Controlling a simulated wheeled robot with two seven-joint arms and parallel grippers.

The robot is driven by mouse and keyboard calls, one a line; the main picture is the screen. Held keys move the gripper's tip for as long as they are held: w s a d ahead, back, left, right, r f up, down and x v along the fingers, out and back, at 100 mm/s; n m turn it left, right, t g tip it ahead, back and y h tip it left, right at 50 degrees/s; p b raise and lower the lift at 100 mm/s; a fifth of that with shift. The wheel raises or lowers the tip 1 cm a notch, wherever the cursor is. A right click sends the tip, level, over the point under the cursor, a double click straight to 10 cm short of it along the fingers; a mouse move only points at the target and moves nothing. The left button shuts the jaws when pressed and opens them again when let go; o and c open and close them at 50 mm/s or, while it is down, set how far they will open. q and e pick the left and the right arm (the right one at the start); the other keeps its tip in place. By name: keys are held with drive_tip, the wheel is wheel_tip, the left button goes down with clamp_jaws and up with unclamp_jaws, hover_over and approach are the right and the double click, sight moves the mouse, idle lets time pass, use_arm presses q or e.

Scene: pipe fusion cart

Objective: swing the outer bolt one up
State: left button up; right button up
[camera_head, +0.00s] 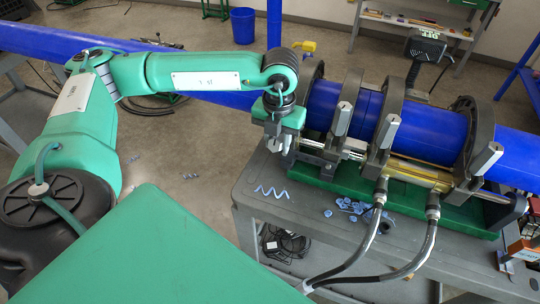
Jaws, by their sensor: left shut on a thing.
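My left gripper (279,144) points down at the left end of the fusion machine, beside the leftmost clamp ring (314,76). Its fingers are shut on the outer bolt of that ring; the bolt is largely hidden by the fingers, so its exact tilt cannot be told. The other clamp rings carry bolts with pale block-shaped ends: one (343,117), another (387,131) and the one at the right end (487,158). The blue pipe (425,128) lies through the rings. My right gripper is not in view.
The machine's green base (405,205) stands on a grey cart (258,190). Blue shavings (352,207) and a pale curl (271,192) lie on the cart. Black hoses (425,250) loop off the front. A dark device (425,45) stands behind the rings.

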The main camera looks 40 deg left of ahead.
use_arm(q)
drive_tip(key=shift+w+a+r, duration=0.1)
drive_tip(key=shift+w+r, duration=0.35)
drive_tip(key=shift+r, duration=0.1)
drive_tip(key=shift+w+a+r, duration=0.25)
drive_tip(key=shift+w+r, duration=0.5)
drive_tip(key=shift+w, duration=0.15)
drive_tip(key=shift+w+a+r, duration=0.15)
drive_tip(key=shift+w+r, duration=0.15)
drive_tip(key=shift+w, duration=0.25)
drive_tip(key=shift+w+a+r, duration=0.1)
drive_tip(key=shift+w+r, duration=0.2)
drive_tip(key=shift+w, duration=0.2)
